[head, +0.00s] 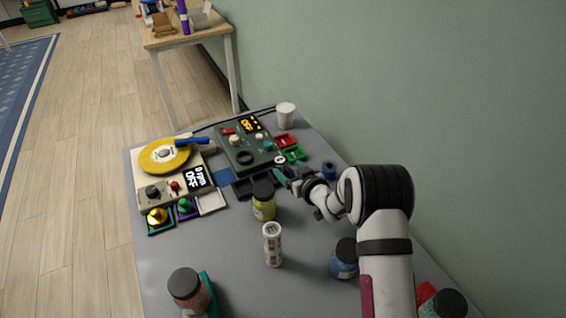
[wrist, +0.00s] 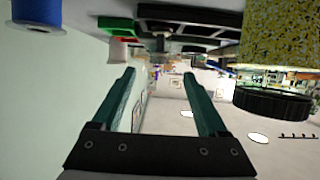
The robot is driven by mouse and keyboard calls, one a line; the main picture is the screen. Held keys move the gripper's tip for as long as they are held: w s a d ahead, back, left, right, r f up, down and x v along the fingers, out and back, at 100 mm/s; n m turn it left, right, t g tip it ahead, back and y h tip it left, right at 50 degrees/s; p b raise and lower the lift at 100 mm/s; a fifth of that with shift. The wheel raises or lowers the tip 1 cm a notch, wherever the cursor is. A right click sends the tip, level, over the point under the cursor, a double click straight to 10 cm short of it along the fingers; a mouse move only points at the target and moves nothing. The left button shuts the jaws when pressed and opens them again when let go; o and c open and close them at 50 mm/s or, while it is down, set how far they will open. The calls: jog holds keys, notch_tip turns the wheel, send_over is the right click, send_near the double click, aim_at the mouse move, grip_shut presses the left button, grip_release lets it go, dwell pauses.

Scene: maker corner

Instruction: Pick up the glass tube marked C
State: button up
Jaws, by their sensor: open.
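I cannot make out a glass tube with a C mark in either view. My gripper (head: 281,173) is over the right part of the table, close to the black trays and the yellow jar. In the wrist view my gripper (wrist: 159,74) has its two teal fingers wide apart, with nothing held between them. That view is upside down, with the table along its top. A black tray (wrist: 190,14) lies beyond the fingertips. A small white round thing (head: 280,160) sits near the fingertips; I cannot tell what it is.
A yellow jar (head: 264,203) stands beside the gripper, also in the wrist view (wrist: 278,40). A blue spool (head: 329,170), white canister (head: 272,246), blue jar (head: 344,259) and control box (head: 232,158) stand around. Bare grey tabletop (head: 225,250) lies at front left.

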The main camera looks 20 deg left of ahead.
aim_at(276, 159)
jog(key=x, duration=1.1)
jog(key=shift+d+f, duration=0.15)
jog(key=shift+f, duration=0.15)
grip_shut()
